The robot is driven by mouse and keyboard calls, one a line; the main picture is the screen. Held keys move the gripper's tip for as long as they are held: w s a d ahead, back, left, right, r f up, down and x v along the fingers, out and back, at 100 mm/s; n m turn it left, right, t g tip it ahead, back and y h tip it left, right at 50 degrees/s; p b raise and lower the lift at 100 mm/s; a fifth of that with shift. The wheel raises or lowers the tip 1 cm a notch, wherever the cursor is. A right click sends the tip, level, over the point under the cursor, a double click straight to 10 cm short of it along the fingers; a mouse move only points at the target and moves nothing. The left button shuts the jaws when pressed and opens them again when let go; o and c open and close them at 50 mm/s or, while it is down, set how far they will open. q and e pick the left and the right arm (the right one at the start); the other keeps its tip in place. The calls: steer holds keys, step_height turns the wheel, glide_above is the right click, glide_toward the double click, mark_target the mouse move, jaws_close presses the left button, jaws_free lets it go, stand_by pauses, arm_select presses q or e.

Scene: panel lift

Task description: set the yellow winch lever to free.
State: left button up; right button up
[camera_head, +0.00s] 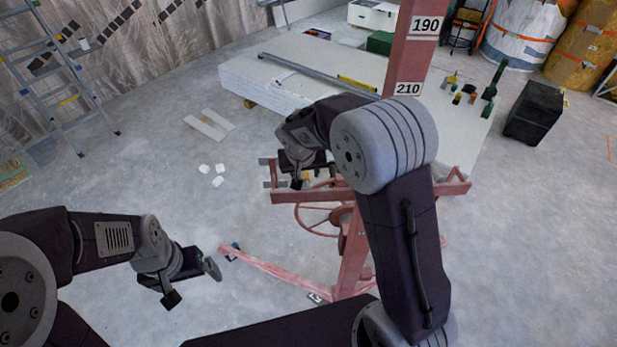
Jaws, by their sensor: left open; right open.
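The red panel lift stands in front of me, with its mast (408,45) rising at the top and its crossbar and base below. A red handwheel (318,218) is on the lift, left of the mast. A small yellow part (306,177), which may be the winch lever, shows at my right gripper (310,177); its setting cannot be made out. My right gripper is open by the crossbar's left part, and whether it touches the yellow part is unclear. My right arm hides much of the lift's middle. My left gripper (192,284) is open and empty at the lower left, left of the lift's red base leg (285,273).
A stack of white panels (262,82) lies behind the lift, with tools on it. A black case (534,112) stands at right. A ladder (55,70) leans at the far left. White scraps (218,181) lie on the floor.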

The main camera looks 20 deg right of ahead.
mark_target(306, 178)
steer(key=x, duration=0.7)
steer(key=shift+w+f+p, duration=0.1)
steer(key=shift+w+p, duration=0.05)
steer(key=shift+p, duration=0.15)
jaws_close()
stand_by(0.9)
